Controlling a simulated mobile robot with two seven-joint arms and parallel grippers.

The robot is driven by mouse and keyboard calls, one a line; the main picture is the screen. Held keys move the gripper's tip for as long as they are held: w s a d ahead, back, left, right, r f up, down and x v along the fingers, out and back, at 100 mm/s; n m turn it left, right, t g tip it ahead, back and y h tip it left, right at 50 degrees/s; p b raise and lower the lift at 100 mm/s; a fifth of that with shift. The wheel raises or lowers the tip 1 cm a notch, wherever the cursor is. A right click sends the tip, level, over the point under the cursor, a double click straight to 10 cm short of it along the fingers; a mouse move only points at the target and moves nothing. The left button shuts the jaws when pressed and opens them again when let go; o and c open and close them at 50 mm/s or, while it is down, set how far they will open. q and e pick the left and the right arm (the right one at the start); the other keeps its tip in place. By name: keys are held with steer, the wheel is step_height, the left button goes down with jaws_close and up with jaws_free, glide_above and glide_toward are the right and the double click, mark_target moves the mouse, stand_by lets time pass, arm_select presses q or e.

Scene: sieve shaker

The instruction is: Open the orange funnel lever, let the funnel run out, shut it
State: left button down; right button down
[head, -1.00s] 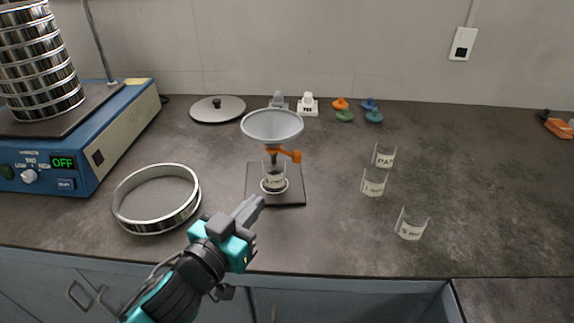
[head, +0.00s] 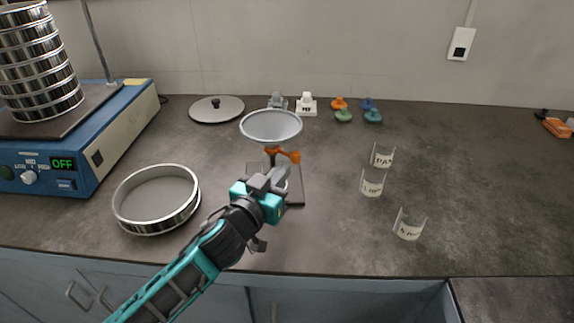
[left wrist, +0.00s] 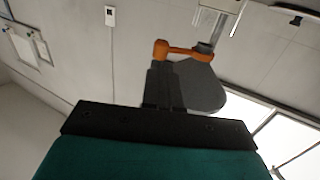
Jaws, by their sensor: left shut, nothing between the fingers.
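The grey funnel (head: 271,126) stands upright over a dark base plate (head: 297,194). Its orange lever (head: 290,155) sticks out to the right below the cone. In the left wrist view the orange lever (left wrist: 184,49) lies just past the fingertips, with the grey funnel (left wrist: 205,88) behind the fingers. My left gripper (head: 282,175) is shut and empty, just below the lever; whether it touches the lever I cannot tell. The beaker under the funnel is mostly hidden behind my gripper. My right gripper is not in view.
An empty sieve ring (head: 157,226) lies left of my arm. Labelled clear beakers (head: 372,183) stand to the right. A blue sieve shaker (head: 120,130) reading OFF is at the left. The right side of the counter is largely clear.

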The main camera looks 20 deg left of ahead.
mark_target(294, 159)
arm_select(q)
steer(key=shift+w+d+f, duration=0.1)
steer(key=shift+w+d, duration=0.1)
steer(key=shift+w, duration=1.4)
